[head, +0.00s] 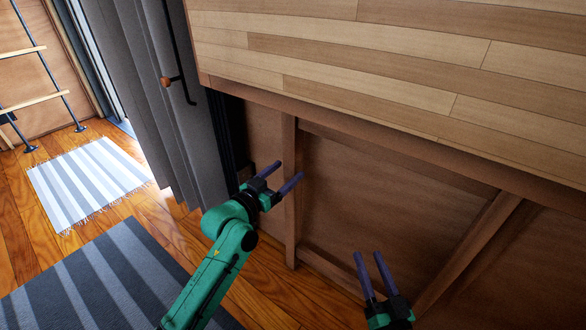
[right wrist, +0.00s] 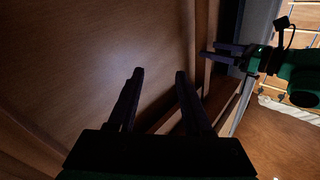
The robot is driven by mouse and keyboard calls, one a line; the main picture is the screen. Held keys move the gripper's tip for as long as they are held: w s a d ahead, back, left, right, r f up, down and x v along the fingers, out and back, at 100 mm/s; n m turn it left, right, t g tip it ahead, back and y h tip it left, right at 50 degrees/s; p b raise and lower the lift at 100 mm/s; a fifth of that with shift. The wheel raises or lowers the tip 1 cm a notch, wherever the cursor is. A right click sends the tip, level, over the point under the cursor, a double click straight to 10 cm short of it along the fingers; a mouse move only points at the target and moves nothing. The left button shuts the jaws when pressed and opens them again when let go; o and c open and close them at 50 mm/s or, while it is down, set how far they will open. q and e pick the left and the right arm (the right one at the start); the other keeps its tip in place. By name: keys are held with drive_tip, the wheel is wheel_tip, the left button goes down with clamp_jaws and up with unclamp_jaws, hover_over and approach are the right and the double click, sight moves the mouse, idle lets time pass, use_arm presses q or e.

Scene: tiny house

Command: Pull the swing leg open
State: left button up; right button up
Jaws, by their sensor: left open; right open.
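The swing leg looks like a brown wooden frame under the tabletop, with an upright post (head: 290,215) at its left end; I cannot tell where it joins the panel behind. My left gripper (head: 288,170) is open, its fingers beside the upper part of this post and overlapping it in the head view; contact is unclear. In the right wrist view, the left gripper (right wrist: 209,51) points at the post from the right. My right gripper (head: 368,255) is open and empty in front of the lower panel, right of the post. It also shows in the right wrist view (right wrist: 159,72).
The plank tabletop (head: 400,60) overhangs the frame at upper right. A grey curtain (head: 165,110) hangs left of it. Striped rugs (head: 90,180) lie on the wooden floor (head: 150,225). A ladder (head: 25,52) stands at far left. The floor left of the frame is open.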

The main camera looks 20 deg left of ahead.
use_arm(q)
drive_tip(key=b+x, duration=0.1)
drive_tip(key=x, duration=0.2)
drive_tip(key=shift+w+d, duration=0.15)
drive_tip(key=shift+w, duration=0.15)
clamp_jaws()
use_arm(e)
wheel_tip(320, 180, up, 12)
drive_tip(key=w+d+t, duration=0.1)
drive_tip(key=w+t, duration=0.1)
drive_tip(key=t, duration=0.2)
drive_tip(key=shift+w+n+y, duration=0.35)
drive_tip(key=shift+n+y, duration=0.05)
drive_tip(key=shift+d, duration=0.1)
